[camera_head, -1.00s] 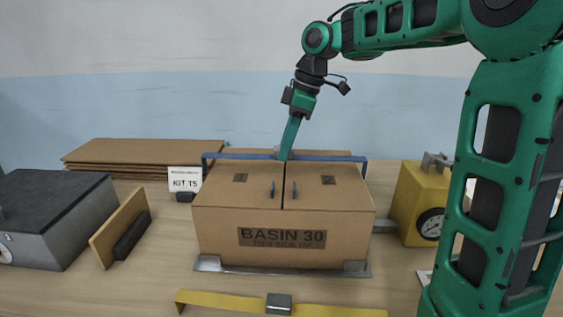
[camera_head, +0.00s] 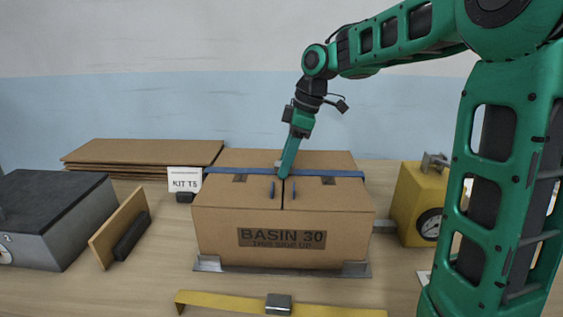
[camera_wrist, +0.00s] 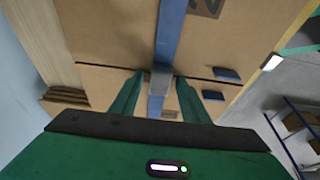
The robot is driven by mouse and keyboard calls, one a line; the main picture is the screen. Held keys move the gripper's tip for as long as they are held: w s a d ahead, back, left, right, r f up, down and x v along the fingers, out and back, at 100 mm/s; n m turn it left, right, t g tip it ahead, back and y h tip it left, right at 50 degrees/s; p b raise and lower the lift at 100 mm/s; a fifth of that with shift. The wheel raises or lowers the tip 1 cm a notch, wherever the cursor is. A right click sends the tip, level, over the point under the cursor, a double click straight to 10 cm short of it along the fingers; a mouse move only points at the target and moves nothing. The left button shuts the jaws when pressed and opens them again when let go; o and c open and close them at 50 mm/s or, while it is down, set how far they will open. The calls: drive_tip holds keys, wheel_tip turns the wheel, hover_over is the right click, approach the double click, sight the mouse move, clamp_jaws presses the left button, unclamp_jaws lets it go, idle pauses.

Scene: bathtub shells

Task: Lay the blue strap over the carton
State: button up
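The brown carton (camera_head: 215,217), marked "BASIN 30", stands shut in the middle of the table. The blue strap (camera_head: 335,174) runs left to right across its top, its ends at the two side edges. Whether it touches the lid all along is unclear. My gripper (camera_head: 282,175) points down at the strap's middle.
Two small blue tabs (camera_head: 272,190) stick up from the lid, in front of the strap. A yellow strap (camera_head: 225,301) lies in front of the carton. A yellow box with a dial (camera_head: 412,195) stands right; a "KIT T5" card (camera_head: 184,180) and flat cardboard (camera_head: 140,152) are left.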

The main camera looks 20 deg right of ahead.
sight(298, 171)
drive_tip(key=v, duration=1.2)
drive_tip(key=shift+r, duration=0.1)
drive_tip(key=shift+s, duration=0.1)
idle(0.3)
